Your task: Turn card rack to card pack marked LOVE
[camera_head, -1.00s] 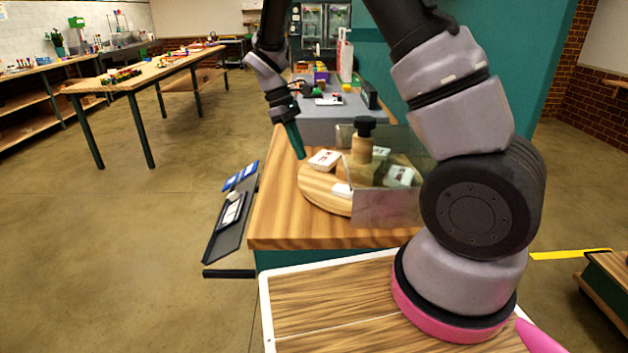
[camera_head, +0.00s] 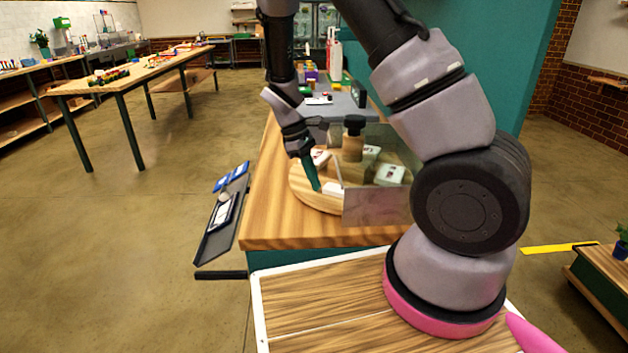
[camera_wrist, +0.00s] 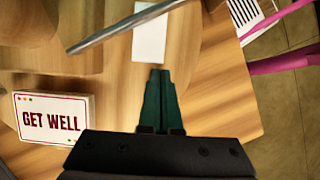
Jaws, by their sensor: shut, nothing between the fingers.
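The round wooden card rack (camera_head: 302,190) stands on the wooden counter, with a dark-knobbed centre post (camera_head: 353,140) and clear upright panels (camera_head: 376,206). White card packs sit on it: one (camera_head: 320,158) behind my gripper, one (camera_head: 389,174) at the right and one (camera_head: 335,188) by the fingertips. In the wrist view a pack marked GET WELL (camera_wrist: 52,118) lies at the left and a blank white pack (camera_wrist: 150,35) lies ahead of the fingers. No LOVE marking is legible. My gripper (camera_head: 316,188), also in the wrist view (camera_wrist: 160,75), is shut and empty over the rack's near left part.
A grey panel edge (camera_wrist: 125,25) crosses ahead of the fingers in the wrist view. A dark tray (camera_head: 222,220) hangs at the counter's left side. The counter's front left (camera_head: 270,225) is clear. A grey surface with small items lies behind.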

